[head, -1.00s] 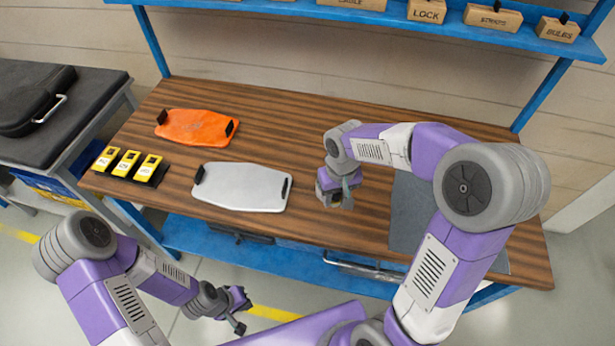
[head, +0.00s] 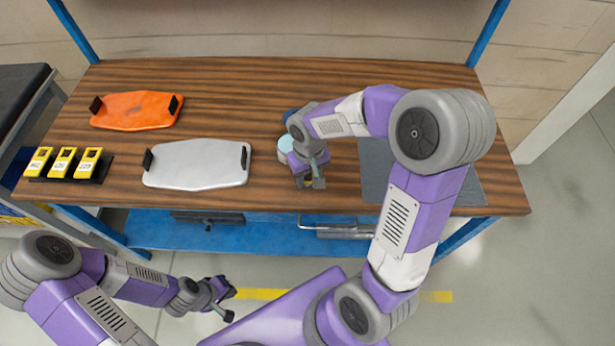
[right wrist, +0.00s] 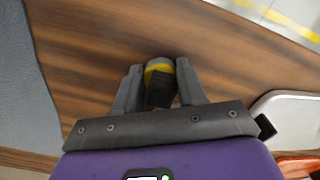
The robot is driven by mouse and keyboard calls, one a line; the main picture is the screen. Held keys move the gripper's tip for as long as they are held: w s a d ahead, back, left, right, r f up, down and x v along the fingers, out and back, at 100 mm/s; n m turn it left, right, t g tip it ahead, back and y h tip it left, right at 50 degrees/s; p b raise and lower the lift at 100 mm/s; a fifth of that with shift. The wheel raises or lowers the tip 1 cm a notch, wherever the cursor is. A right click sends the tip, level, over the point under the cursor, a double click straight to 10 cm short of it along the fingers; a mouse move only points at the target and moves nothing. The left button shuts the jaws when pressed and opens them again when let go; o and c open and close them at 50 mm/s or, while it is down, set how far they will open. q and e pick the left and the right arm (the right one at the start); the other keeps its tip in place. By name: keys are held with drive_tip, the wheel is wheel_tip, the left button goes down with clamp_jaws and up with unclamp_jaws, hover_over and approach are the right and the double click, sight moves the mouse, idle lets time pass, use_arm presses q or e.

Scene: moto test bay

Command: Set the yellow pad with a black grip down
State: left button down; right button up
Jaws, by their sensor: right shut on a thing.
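The yellow pad with a black grip (right wrist: 160,74) sits between the fingers of my right gripper (right wrist: 160,88) in the right wrist view, its yellow end showing past the black part. In the head view my right gripper (head: 312,182) points down over the wooden bench, with only a speck of yellow showing at its fingertips. The pad is mostly hidden there, and I cannot tell whether it touches the bench. My left gripper (head: 226,302) is open and empty, low in front of the bench.
A grey mat (head: 376,165) lies right of my right gripper. A white tray (head: 198,165) and an orange tray (head: 138,110) lie left. Several yellow devices (head: 63,162) stand at the left end. A pale blue round thing (head: 284,147) is partly hidden behind my right wrist.

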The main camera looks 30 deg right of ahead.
drive_tip(key=shift+f, duration=0.15)
drive_tip(key=o, duration=1.2)
wheel_tip(320, 180, up, 12)
drive_tip(key=p, duration=0.4)
drive_tip(key=shift+r, duration=0.2)
